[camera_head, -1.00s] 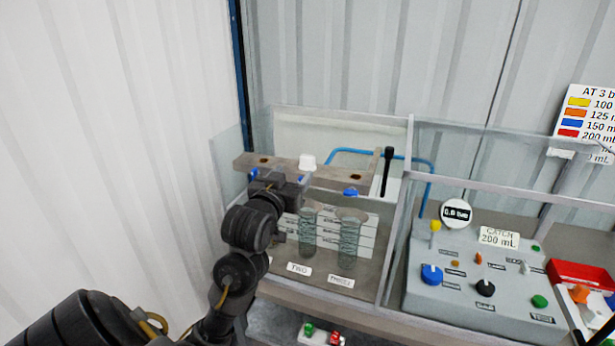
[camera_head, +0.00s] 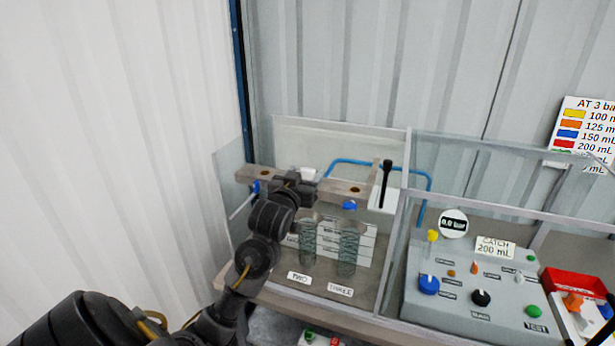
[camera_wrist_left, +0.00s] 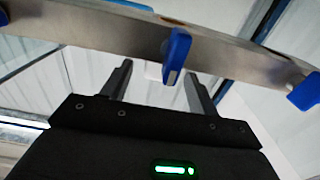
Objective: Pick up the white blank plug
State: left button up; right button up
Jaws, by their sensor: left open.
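The white blank plug (camera_head: 309,173) stands on the grey bar (camera_head: 340,186) inside the clear-walled box in the head view. Its lower part is hidden behind my left gripper (camera_head: 305,184). That gripper is open, in front of the bar and close to the plug; I cannot tell whether they touch. In the left wrist view the two fingers (camera_wrist_left: 158,70) are apart with nothing held. A blue lever (camera_wrist_left: 176,52) hangs from the bar, seen between and beyond the fingers. My right gripper is not in view.
Clear box walls and a divider (camera_head: 398,230) bound the space. A black-handled lever (camera_head: 386,180) rises to the right.

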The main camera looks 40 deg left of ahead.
pick_arm(q)
jog(key=c, duration=1.1)
